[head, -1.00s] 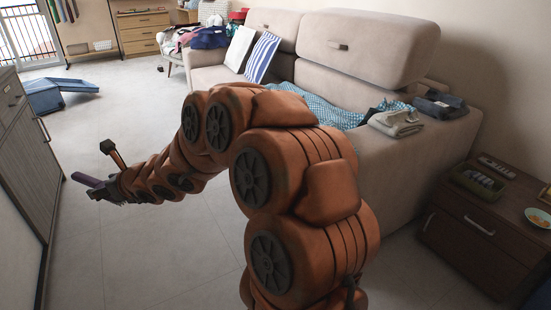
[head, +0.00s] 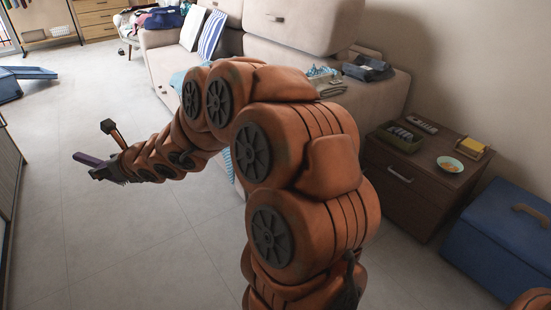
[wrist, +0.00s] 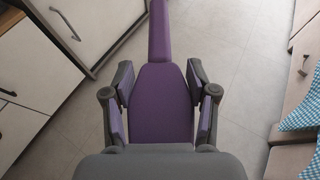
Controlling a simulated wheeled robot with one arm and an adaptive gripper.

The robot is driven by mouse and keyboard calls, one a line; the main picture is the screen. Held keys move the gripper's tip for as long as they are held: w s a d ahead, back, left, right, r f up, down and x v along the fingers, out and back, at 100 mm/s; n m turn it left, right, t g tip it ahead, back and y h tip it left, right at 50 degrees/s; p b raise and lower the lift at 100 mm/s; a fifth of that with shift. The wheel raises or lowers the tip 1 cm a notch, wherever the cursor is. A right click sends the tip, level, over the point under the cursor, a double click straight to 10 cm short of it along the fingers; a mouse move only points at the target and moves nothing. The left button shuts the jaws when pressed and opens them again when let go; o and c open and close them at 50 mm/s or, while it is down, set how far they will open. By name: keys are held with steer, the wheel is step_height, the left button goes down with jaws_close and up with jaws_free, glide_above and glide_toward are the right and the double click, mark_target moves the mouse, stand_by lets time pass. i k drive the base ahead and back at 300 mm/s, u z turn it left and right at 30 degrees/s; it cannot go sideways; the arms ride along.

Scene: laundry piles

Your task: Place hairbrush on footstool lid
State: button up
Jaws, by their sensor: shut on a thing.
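The purple hairbrush (head: 84,158) is in my gripper (head: 104,172), held out in the air over the floor at the left of the head view. In the wrist view the hairbrush (wrist: 160,32) lies lengthwise between the fingers of my gripper (wrist: 160,92), its narrow end pointing up the picture. A low blue piece with a flat, slanting panel (head: 28,72) is on the floor at the far left, partly cut off; it looks like the footstool and its lid. My gripper is well apart from it.
A beige sofa (head: 375,105) stands behind my arm. A dark nightstand (head: 395,205) with a green tray, plate and small items is at right, beside a blue box with a handle (head: 490,245). Cabinets (wrist: 45,60) line the left. The tiled floor between is clear.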

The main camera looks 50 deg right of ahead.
mark_target(499, 215)
steer(key=z, duration=2.85)
steer(key=i, duration=1)
